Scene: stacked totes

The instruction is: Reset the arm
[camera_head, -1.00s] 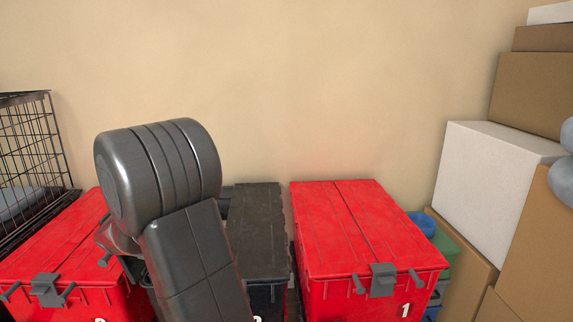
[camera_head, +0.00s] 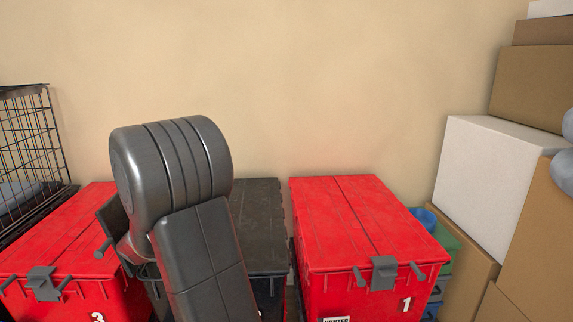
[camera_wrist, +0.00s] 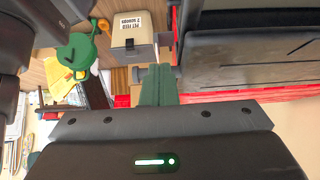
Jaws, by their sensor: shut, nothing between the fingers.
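In the head view my arm is bent up in front of the totes and hides part of the black tote (camera_head: 262,225). My gripper is hidden or not clear there. In the wrist view my gripper (camera_wrist: 157,85) has its two greenish fingers together with nothing between them. The fingers point toward the cluttered floor area, beside the dark tote surface (camera_wrist: 250,50), and touch nothing that I can make out.
A red tote (camera_head: 350,225) marked 1 stands right of the black one, another red tote (camera_head: 60,245) at left. A wire crate (camera_head: 30,140) is far left, boxes (camera_head: 490,165) far right. The wrist view shows a labelled box (camera_wrist: 134,42) and a green watering can (camera_wrist: 80,52).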

